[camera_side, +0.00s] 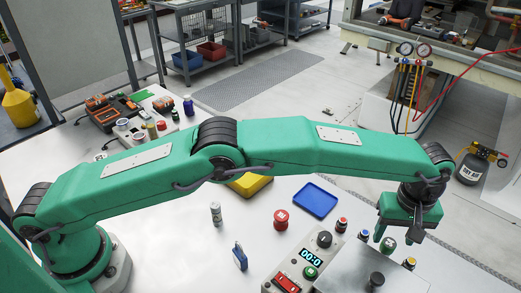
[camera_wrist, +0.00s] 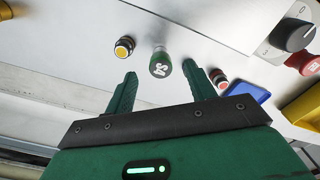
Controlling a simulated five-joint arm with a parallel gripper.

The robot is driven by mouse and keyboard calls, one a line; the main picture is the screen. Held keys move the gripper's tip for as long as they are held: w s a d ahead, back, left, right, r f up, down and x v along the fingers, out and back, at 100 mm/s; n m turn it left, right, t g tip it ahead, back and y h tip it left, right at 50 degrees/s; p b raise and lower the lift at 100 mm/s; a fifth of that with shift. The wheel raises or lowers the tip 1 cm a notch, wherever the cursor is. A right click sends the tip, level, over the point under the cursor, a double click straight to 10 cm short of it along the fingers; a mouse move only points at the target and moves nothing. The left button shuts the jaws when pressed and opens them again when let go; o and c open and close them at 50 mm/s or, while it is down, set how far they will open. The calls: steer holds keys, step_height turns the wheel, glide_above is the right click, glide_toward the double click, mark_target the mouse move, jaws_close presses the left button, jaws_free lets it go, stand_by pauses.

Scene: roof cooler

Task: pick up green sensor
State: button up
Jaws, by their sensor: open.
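The green sensor (camera_wrist: 160,64) is a short cylinder with a green end bearing a white mark. In the wrist view it stands out between and just beyond the fingertips of my gripper (camera_wrist: 159,75). The fingers are open and spread to either side of it, with nothing held. In the side view the green sensor (camera_side: 388,245) is at the right, close below my gripper (camera_side: 398,239), which points down. Whether a finger touches it cannot be told.
A yellow-topped sensor (camera_side: 409,263) and a red-topped one (camera_side: 342,225) stand close by. A blue tray (camera_side: 316,200) and a red knob (camera_side: 281,220) are to the left.

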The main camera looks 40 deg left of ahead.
mark_target(390, 243)
steer(key=shift+f, duration=0.45)
steer(key=shift+f, duration=0.1)
steer(key=shift+w+a+f, duration=0.1)
steer(key=shift+f, duration=2.4)
steer(key=c, duration=1.1)
steer(key=shift+r, duration=0.1)
steer(key=shift+r, duration=4.95)
